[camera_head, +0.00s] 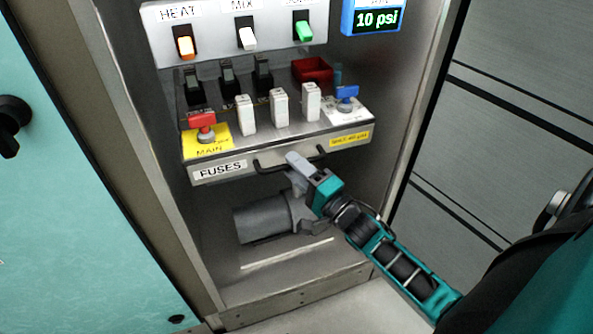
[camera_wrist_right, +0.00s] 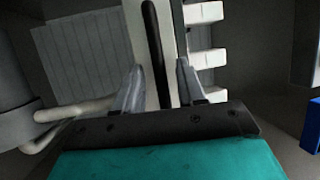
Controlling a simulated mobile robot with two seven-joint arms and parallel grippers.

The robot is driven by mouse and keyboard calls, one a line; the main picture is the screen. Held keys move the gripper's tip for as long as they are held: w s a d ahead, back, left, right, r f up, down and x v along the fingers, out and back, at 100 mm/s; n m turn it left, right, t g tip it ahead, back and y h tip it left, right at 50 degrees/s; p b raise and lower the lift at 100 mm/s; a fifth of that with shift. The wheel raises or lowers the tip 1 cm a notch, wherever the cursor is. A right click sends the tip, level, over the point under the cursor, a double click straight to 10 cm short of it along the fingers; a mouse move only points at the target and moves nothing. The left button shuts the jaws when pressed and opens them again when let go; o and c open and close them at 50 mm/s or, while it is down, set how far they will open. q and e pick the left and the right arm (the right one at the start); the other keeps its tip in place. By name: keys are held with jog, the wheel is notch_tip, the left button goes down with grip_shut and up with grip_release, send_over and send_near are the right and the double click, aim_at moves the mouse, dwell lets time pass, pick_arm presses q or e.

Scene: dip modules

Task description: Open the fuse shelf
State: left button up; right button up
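The fuse shelf (camera_head: 340,142) is a grey shelf in the metal cabinet, with a "FUSES" label and a dark bar handle (camera_head: 266,166) on its front. White fuses (camera_head: 279,106), a red knob on a yellow "MAIN" plate and a blue knob show on its top. My right gripper (camera_head: 297,168) is at the handle. In the right wrist view, the dark handle (camera_wrist_right: 152,40) runs between the two fingers (camera_wrist_right: 160,80). The fingers stand apart, with gaps seen on both sides of the handle. My left gripper is not in view.
Above the shelf are a switch panel (camera_head: 221,38) and a blue-framed "10 psi" display (camera_head: 375,18). A grey cylinder (camera_head: 262,220) shows below the shelf, by my gripper. A teal door (camera_head: 70,190) stands at the left. Cabinet walls flank the shelf.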

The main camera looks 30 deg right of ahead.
grip_shut()
dwell(0.4)
dwell(0.4)
